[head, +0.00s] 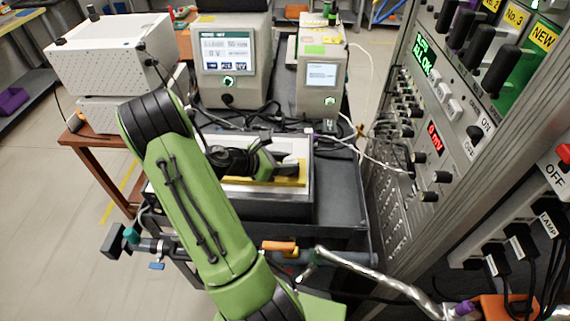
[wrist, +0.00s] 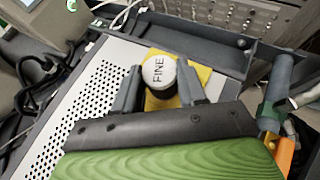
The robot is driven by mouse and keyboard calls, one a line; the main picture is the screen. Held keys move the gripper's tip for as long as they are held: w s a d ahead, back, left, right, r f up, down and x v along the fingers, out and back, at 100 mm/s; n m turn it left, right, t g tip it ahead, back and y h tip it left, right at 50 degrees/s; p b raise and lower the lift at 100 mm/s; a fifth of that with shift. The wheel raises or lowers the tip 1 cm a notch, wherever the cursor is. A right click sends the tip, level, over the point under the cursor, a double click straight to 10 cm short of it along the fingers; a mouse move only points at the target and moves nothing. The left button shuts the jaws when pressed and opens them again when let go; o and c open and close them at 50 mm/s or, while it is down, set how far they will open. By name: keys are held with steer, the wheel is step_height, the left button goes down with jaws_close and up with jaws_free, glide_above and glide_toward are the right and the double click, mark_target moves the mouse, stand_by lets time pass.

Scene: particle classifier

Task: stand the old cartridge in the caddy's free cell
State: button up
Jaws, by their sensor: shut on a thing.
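My gripper (wrist: 159,88) is shut on a cartridge (wrist: 159,72), with one finger on each side of it. The cartridge's round white end reads "FINE" and faces the wrist camera. In the head view my gripper (head: 284,168) is low over the tray on the cart, and the cartridge is mostly hidden there. A yellow piece (head: 292,182), perhaps the caddy, lies beneath the gripper. It also shows around the cartridge in the wrist view (wrist: 204,74). Its cells are hidden, and I cannot tell whether the cartridge touches it.
A perforated light plate (wrist: 98,90) lies beside the yellow piece. A grey instrument with a screen (head: 228,62) and a smaller one (head: 320,75) stand behind, with loose cables before them. A rack panel (head: 425,110) rises close on the right. The dark cart top (head: 340,195) is clear right of the tray.

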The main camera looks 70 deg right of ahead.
steer(key=o, duration=1.1)
steer(key=shift+c, duration=0.2)
steer(key=shift+w+a+r, duration=0.15)
steer(key=shift+r, duration=0.05)
steer(key=w+a+r+m+t+y+p, duration=0.1)
steer(key=w+a+r+m+t, duration=0.1)
steer(key=w+a+r, duration=0.35)
steer(key=w+a+r+m+t+y+p, duration=0.1)
steer(key=w+a+r+m+t, duration=0.15)
steer(key=w+a, duration=0.5)
steer(key=s+a+r+m+t+y, duration=0.1)
steer(key=a+r+t+y, duration=0.1)
steer(key=a, duration=0.6)
steer(key=s+a+r+m+t+y, duration=0.2)
steer(key=a+r+t, duration=0.2)
steer(key=a, duration=0.5)
steer(key=s+a+r+m+t+y, duration=0.1)
steer(key=s+a+r+t+y, duration=0.1)
steer(key=a, duration=0.7)
steer(key=shift+a+r+m+t+y, duration=0.15)
steer(key=shift+r+m+t+y, duration=0.25)
steer(key=shift+r+t, duration=0.4)
